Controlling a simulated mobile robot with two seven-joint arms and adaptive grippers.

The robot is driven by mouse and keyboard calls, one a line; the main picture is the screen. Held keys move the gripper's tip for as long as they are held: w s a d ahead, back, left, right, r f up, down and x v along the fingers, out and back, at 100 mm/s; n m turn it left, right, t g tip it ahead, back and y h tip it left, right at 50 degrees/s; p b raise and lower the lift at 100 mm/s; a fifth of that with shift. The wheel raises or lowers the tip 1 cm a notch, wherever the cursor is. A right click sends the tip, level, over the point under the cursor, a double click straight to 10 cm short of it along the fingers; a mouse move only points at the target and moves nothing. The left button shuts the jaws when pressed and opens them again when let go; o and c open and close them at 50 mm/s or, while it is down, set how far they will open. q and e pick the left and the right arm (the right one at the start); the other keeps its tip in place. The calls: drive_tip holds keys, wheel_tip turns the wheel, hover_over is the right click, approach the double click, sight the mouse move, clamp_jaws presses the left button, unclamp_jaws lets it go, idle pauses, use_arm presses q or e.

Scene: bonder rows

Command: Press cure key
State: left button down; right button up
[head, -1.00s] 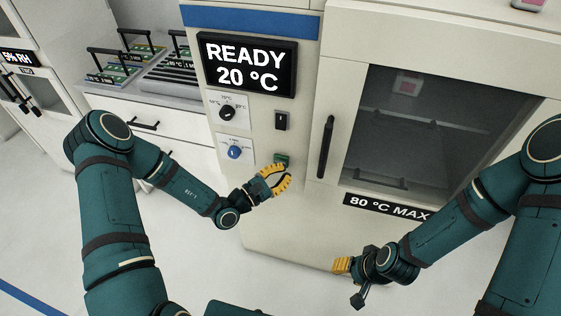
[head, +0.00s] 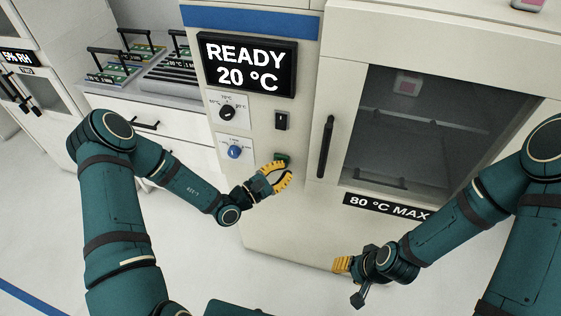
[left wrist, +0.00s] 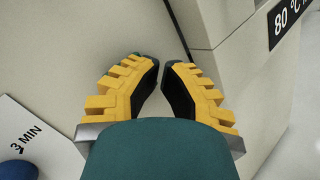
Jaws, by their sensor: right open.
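The cure key is probably the small green key (head: 282,158) on the lower front of the cream cabinet panel, to the right of the blue knob. My left gripper (head: 287,170) is just below and in front of it, its yellow fingers curved towards each other and partly covering the key. In the left wrist view the fingertips (left wrist: 161,64) come close together with nothing seen between them; whether they touch the key cannot be told. My right gripper (head: 340,265) is open and empty, low in front of the cabinet.
The display (head: 247,65) reads READY 20 °C. A black knob (head: 227,112), a blue knob (head: 235,152) and a black switch (head: 282,120) sit on the panel. The windowed door's handle (head: 326,147) sticks out at right. Racks (head: 126,66) stand on the left counter.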

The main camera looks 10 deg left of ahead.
use_arm(q)
drive_tip(key=shift+w, duration=0.15)
idle(0.5)
drive_tip(key=shift+s+p, duration=0.35)
drive_tip(key=shift+s, duration=0.5)
drive_tip(key=shift+s, duration=0.1)
drive_tip(key=s+p, duration=0.1)
drive_tip(key=s, duration=0.3)
drive_tip(key=shift+s+a, duration=0.1)
drive_tip(key=shift+s, duration=0.3)
idle(0.4)
